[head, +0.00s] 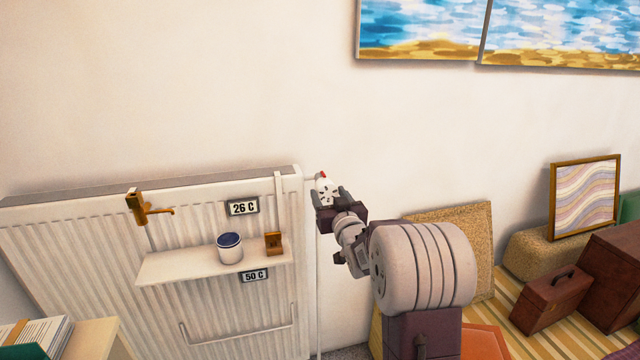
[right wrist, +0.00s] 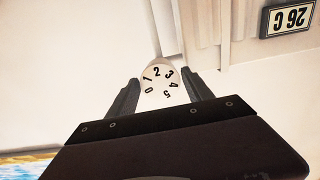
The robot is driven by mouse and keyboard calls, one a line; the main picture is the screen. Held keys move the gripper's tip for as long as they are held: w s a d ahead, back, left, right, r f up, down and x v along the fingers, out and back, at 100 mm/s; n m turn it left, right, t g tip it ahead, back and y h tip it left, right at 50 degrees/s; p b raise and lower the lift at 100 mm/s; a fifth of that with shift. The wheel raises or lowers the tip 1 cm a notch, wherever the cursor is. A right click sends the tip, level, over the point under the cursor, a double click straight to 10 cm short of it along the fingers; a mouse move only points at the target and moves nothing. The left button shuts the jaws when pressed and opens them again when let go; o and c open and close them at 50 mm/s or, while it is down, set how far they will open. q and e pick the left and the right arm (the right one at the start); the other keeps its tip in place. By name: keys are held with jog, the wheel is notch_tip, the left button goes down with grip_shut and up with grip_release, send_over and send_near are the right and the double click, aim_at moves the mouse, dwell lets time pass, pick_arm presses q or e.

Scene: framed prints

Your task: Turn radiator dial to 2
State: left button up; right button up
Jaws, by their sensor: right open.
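The white radiator dial (head: 326,186) sits at the radiator's upper right corner, with a small red mark at its top in the head view. In the right wrist view, the dial (right wrist: 162,86) shows the digits 0 to 5 in an arc, with 2 and 3 towards the top of the picture. The red mark does not show there, so I cannot tell which digit it meets. My right gripper (head: 331,198) is open, with one finger on each side of the dial; I cannot tell whether they touch it. My left gripper is out of view.
The white radiator (head: 80,240) carries a shelf (head: 180,267) with a blue-topped tin (head: 230,248) and a small brown block (head: 274,244). A 26 C label (head: 243,207) is left of the dial.

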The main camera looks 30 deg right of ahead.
aim_at(323, 185)
jog(key=x, duration=0.5)
jog(key=shift+w+f, duration=0.2)
jog(key=shift+w, duration=0.2)
jog(key=shift+w+d, duration=0.2)
jog(key=shift+w, duration=0.3)
jog(key=c, duration=1)
jog(key=shift+f+n+b, duration=0.15)
jog(key=shift+n+b, duration=0.7)
jog(key=shift+n, duration=0.25)
jog(key=shift+c, duration=0.2)
jog(key=n+b, duration=0.2)
jog(key=shift+n, duration=0.3)
jog(key=n+b, duration=0.4)
jog(key=shift+d, duration=0.1)
jog(key=shift+r+n+b, duration=0.2)
jog(key=shift+n+b, duration=0.25)
jog(key=shift+n, duration=0.45)
